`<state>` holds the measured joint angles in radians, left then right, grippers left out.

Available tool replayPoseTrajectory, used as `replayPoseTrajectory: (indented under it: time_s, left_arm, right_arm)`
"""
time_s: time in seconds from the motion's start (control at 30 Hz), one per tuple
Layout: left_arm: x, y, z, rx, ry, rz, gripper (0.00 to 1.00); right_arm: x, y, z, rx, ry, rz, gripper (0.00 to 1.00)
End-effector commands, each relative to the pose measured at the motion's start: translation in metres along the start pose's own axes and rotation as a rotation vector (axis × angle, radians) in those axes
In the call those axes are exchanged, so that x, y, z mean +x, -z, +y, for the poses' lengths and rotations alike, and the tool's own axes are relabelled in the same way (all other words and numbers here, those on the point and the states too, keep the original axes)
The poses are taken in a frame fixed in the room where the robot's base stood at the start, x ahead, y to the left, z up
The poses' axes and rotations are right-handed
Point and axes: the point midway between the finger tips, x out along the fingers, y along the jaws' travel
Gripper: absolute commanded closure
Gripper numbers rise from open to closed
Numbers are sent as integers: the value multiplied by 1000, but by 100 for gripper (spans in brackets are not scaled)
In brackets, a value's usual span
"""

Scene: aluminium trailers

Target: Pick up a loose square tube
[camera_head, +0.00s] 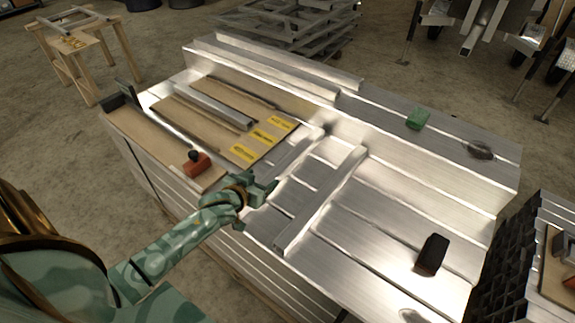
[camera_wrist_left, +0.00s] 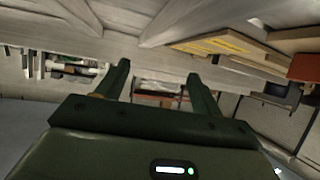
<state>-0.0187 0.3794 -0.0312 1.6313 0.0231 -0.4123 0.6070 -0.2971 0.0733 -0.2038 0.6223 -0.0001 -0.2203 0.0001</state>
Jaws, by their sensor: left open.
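A loose square tube (camera_head: 322,200) of bare aluminium lies diagonally across the slatted metal surface in the middle of the head view. A shorter bright bar (camera_head: 300,150) lies to its left; I cannot tell if it is loose. My left gripper (camera_head: 268,188) is open and empty, left of the square tube and apart from it, near the surface's front edge. In the left wrist view, the two fingers of this gripper (camera_wrist_left: 160,85) stand apart with nothing held between them. My right gripper is not in view.
Brown boards (camera_head: 150,143) with thin bars and yellow labels lie at the left. A red-orange tool (camera_head: 197,165) sits on them. A green block (camera_head: 417,118) lies on the raised ledge. A black-and-red block (camera_head: 432,254) lies right of the tube. Bare slats surround the tube.

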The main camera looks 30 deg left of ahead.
Motion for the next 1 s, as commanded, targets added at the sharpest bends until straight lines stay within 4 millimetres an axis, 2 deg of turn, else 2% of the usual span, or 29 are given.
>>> replayPoseTrajectory:
  time_s: [0.03,0.1,0.3,0.47,0.67,0.77,1.0]
  left_arm:
    - [17,-7,0,2,1,-3,33]
    - [36,-8,0,4,1,-4,33]
    - [74,-7,0,2,0,-5,33]
    - [85,-4,0,2,0,-3,33]
    - [118,-12,1,5,2,-7,33]
    - [130,-10,2,4,0,-6,33]
    - [134,-4,1,2,0,-2,33]
  right_arm:
    - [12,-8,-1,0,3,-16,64]
    - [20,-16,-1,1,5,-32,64]
    - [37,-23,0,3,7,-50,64]
    - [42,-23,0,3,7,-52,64]
    - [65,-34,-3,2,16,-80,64]
    - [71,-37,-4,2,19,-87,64]
    - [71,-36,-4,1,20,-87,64]
